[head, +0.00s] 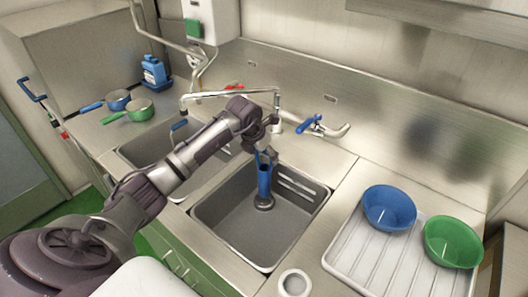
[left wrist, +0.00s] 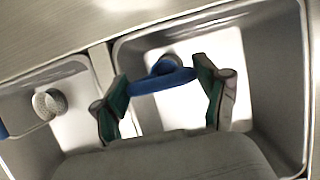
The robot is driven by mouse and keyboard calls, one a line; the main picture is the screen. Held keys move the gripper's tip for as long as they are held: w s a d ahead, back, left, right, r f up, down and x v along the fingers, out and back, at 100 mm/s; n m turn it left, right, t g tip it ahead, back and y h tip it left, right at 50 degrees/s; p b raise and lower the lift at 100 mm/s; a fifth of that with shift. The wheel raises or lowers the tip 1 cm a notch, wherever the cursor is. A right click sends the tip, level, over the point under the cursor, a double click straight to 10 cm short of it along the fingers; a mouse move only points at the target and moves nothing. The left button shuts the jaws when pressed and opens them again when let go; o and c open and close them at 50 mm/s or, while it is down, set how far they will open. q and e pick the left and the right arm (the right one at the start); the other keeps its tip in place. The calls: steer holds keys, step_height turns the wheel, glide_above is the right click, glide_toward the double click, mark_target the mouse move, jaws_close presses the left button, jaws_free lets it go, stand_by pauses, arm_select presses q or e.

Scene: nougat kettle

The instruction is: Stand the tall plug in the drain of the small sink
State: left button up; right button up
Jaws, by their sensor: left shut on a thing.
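The tall plug (head: 264,182) is a blue upright tube in the right-hand sink basin (head: 225,228). My left gripper (head: 265,156) is shut on its upper end from above. In the left wrist view the plug's blue top (left wrist: 163,79) lies between my two green-padded fingers (left wrist: 163,92). The plug's lower end is over the round grey drain (head: 264,204); I cannot tell whether it is seated in it or just above. In the left wrist view a dark round part (left wrist: 168,60) shows behind the blue top. My right gripper is not in view.
Another basin (head: 140,150) lies to the left, behind my arm. A faucet (head: 240,93) and blue-handled tap (head: 315,125) stand behind the sinks. Blue (head: 389,208) and green (head: 453,242) bowls sit at the right on a white drainer (head: 345,262). A white ring (head: 294,283) is at the front.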

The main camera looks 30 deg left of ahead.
mark_target(264, 167)
arm_select(q)
steer(key=shift+f+b, duration=1.45)
steer(key=shift+f, duration=0.55)
steer(key=shift+f+b, duration=0.5)
steer(key=shift+f, duration=0.1)
steer(key=o, duration=1.7)
steer(key=v, duration=1.2)
steer(key=shift+w+r, duration=0.1)
steer(key=shift+r, duration=0.05)
